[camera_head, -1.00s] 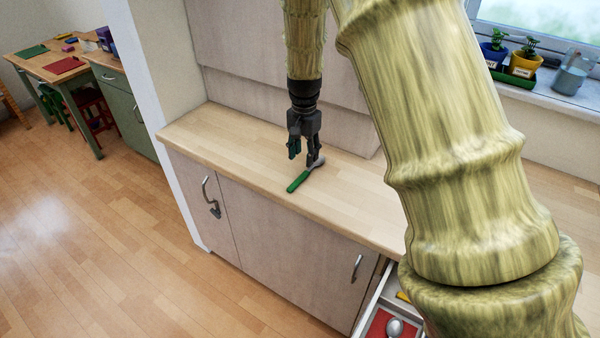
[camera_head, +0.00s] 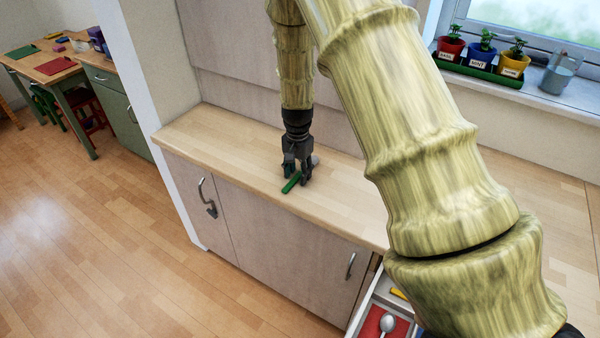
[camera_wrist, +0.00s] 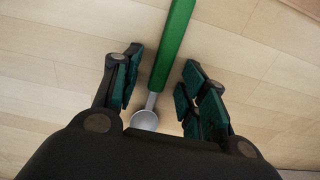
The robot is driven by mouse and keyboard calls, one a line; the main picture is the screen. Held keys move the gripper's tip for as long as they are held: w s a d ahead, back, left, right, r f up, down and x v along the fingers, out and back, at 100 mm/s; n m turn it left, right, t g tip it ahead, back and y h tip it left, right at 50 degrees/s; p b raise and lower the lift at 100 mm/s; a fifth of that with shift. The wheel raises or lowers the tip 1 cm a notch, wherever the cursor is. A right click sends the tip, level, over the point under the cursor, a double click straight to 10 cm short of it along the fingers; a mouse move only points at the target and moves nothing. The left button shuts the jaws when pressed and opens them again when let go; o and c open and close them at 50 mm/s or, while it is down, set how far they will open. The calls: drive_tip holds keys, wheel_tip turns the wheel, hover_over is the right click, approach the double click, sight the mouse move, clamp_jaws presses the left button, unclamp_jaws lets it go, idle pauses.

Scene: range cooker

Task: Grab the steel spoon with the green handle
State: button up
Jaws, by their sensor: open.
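The steel spoon with the green handle lies on the wooden countertop (camera_head: 225,150). In the head view its green handle (camera_head: 291,183) shows at the lower left of my gripper (camera_head: 297,178), and part of its grey bowl (camera_head: 314,160) shows behind the fingers. In the wrist view the green handle (camera_wrist: 173,45) runs up between the fingers, and the steel neck and bowl (camera_wrist: 146,118) are nearer the palm. My gripper (camera_wrist: 160,88) is open, with one finger on each side of the spoon. The fingers look apart from it. Part of the bowl is hidden by the palm.
An open drawer (camera_head: 369,313) at the lower right holds another spoon (camera_head: 387,323) on red. The counter around the spoon is otherwise clear. A wall panel rises behind it.

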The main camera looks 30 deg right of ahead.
drive_tip(key=shift+c, duration=0.2)
clamp_jaws()
drive_tip(key=shift+r, duration=0.1)
